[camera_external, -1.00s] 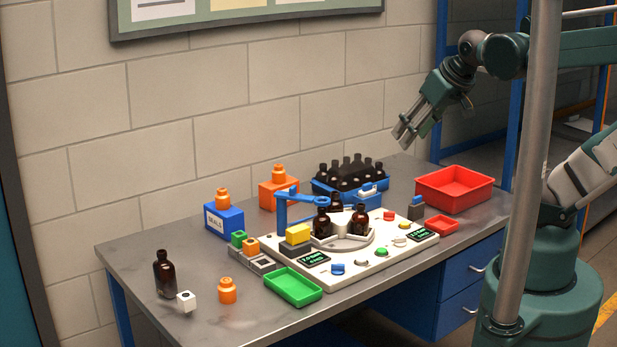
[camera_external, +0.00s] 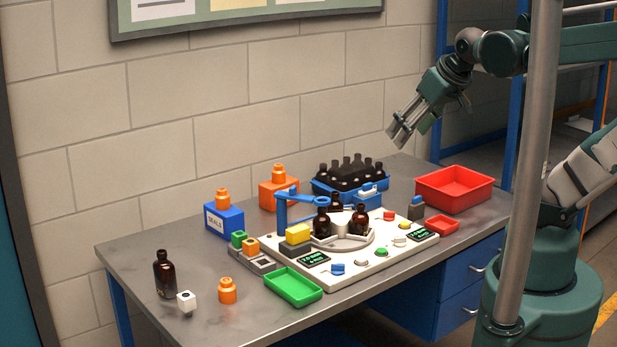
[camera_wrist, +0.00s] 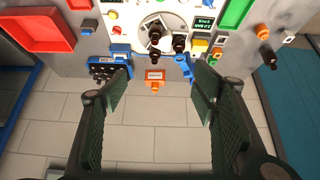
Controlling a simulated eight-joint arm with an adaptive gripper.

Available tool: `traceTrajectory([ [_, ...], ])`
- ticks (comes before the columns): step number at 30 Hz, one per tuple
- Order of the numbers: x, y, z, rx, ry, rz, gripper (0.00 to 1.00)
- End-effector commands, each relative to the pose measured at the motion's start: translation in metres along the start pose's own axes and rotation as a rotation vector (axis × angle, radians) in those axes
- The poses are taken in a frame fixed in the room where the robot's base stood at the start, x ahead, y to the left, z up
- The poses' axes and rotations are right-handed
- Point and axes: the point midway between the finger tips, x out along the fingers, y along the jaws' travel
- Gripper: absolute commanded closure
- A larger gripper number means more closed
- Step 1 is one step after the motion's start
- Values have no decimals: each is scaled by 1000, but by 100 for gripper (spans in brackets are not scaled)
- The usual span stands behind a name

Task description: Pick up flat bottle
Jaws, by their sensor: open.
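Amber bottles with dark caps stand upright; I cannot tell which one is the flat bottle. One amber bottle (camera_external: 164,275) stands alone at the table's left end; it also shows at the right of the wrist view (camera_wrist: 267,57). A few bottles (camera_external: 360,220) stand in the round holder of the white machine, and several dark bottles (camera_external: 347,171) fill the blue crate (camera_external: 322,187). My gripper (camera_external: 396,138) is open and empty, in the air above the table's back edge, right of the crate. In the wrist view my gripper (camera_wrist: 160,92) has its fingers wide apart.
The white machine (camera_external: 345,277) has a blue clamp arm (camera_external: 288,197) over its holder. A red bin (camera_external: 455,190) stands at the right, a green tray (camera_external: 293,287) at the front. A blue box (camera_external: 224,220) and an orange box (camera_external: 277,194) stand near the wall.

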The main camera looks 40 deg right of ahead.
Motion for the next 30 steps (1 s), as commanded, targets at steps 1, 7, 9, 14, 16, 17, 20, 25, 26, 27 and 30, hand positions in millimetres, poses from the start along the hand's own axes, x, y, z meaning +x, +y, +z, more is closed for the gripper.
traceTrajectory([
  [1, 0, -2, -5, -11, -4, -3, 42],
  [7, 6, -15, -27, -84, -30, -21, 42],
  [9, 8, -20, -36, -116, -40, -28, 42],
  [14, 16, -35, -58, -193, -66, -47, 42],
  [16, 20, -42, -67, -226, -77, -56, 42],
  [17, 22, -45, -71, -241, -82, -59, 42],
  [20, 28, -55, -84, -289, -97, -72, 42],
  [25, 41, -74, -104, -371, -122, -93, 42],
  [26, 43, -78, -108, -385, -126, -97, 42],
  [27, 46, -82, -113, -404, -133, -103, 42],
  [30, 55, -95, -124, -453, -147, -116, 42],
])
